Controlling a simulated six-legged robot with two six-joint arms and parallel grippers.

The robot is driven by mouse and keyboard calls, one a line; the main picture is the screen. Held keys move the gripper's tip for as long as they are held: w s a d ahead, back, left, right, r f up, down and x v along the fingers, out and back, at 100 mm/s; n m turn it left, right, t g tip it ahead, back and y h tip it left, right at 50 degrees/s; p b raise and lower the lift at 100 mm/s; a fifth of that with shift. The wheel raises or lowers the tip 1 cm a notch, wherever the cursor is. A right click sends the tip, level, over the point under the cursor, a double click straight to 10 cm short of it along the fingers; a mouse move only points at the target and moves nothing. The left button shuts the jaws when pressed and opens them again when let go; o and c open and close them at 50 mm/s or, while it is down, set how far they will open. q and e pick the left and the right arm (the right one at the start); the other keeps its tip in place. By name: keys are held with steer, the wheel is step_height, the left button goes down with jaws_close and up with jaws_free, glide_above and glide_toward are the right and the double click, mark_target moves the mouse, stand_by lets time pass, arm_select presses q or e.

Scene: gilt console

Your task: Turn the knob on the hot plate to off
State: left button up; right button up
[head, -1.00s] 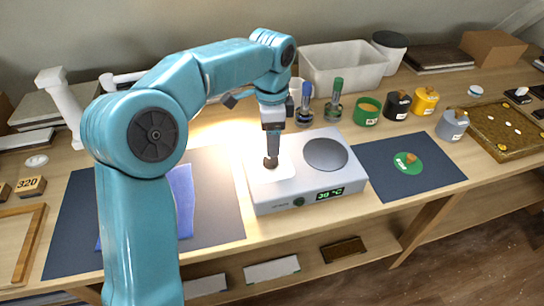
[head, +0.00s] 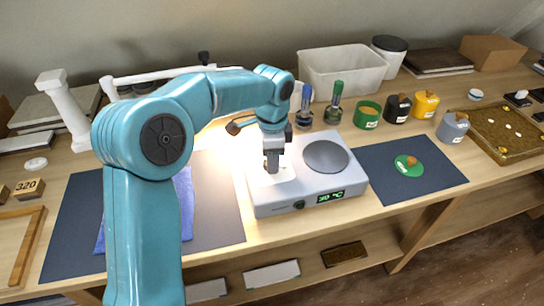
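The hot plate (head: 335,192) is a pale grey box with a dark round heating disc (head: 326,156) on its right half. Its front face has a small dark knob (head: 299,205) and a green-lit display (head: 331,197) that seems to read 30 °C. My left gripper (head: 272,168) points down over the hot plate's brightly lit left half, behind and left of the knob and apart from it. Its fingers show as one narrow dark shape, so I cannot tell their opening. Whether the fingertips touch the top is unclear. My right gripper is not in view.
Bottles with blue (head: 305,104) and green (head: 335,102) tops stand behind the hot plate. A dark mat (head: 385,183) with a green disc (head: 408,166) lies right. A blue cloth (head: 183,205) lies left, partly behind my arm. The space before the knob looks clear.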

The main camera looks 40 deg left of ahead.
arm_select(q)
steer(key=shift+n, duration=0.3)
steer(key=n+p, duration=0.1)
steer(key=n, duration=0.1)
steer(key=shift+r+n, duration=0.15)
steer(key=shift+n, duration=0.15)
steer(key=n, duration=0.3)
steer(key=shift+n, duration=0.3)
steer(key=n, duration=0.3)
steer(key=shift+w+a+n+p, duration=0.1)
steer(key=shift+n+p, duration=0.2)
steer(key=shift+p, duration=0.1)
steer(key=shift+n, duration=1.8)
steer(key=shift+a, duration=0.1)
steer(key=o, duration=1.1)
